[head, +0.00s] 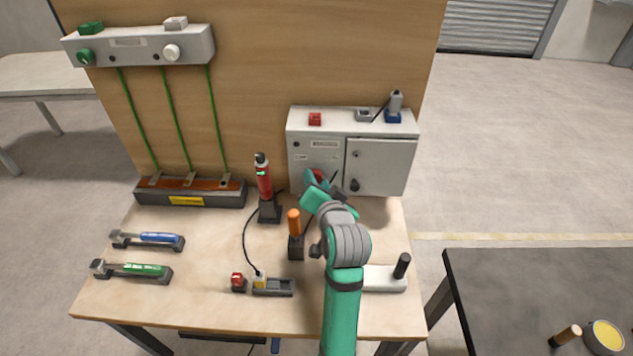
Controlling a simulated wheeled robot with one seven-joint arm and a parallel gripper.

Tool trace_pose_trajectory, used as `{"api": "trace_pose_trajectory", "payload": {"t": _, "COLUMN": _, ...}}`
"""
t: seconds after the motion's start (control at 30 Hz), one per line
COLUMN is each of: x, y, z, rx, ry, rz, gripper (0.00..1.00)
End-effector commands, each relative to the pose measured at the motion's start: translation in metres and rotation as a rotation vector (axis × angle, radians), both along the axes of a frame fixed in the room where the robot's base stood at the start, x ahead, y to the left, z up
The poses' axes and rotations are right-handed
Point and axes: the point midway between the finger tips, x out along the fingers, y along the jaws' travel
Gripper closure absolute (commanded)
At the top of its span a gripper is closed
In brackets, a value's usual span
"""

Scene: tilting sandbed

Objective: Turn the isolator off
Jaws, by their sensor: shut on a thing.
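The grey electrical cabinet (379,167) stands at the back right of the workbench, against the wooden board. A red rotary handle, apparently the isolator (317,173), shows on the left part of its front, mostly hidden by my gripper. My green arm reaches up from the bottom of the view. My gripper (322,180) is at the cabinet front, shut on the isolator handle. The fingers and wrist cover much of the handle, so its exact angle cannot be read.
A red block (315,119) and a blue-based device (394,108) sit on the cabinet top. An orange-handled tool (294,222) and a red torch-like cylinder (263,177) stand left of my arm. A white block with a black handle (386,277) lies right of it.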

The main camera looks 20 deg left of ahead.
Motion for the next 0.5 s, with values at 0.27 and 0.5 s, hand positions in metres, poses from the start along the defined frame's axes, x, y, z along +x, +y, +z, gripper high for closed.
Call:
{"api": "trace_pose_trajectory", "payload": {"t": 0.27, "x": -0.0015, "y": 0.0016, "z": -0.0005, "rx": -0.017, "ry": -0.002, "rz": 0.003, "gripper": 0.90}}
{"api": "trace_pose_trajectory", "payload": {"t": 0.5, "x": -0.0010, "y": 0.0020, "z": 0.0000, "rx": -0.042, "ry": -0.011, "rz": 0.003, "gripper": 0.90}}
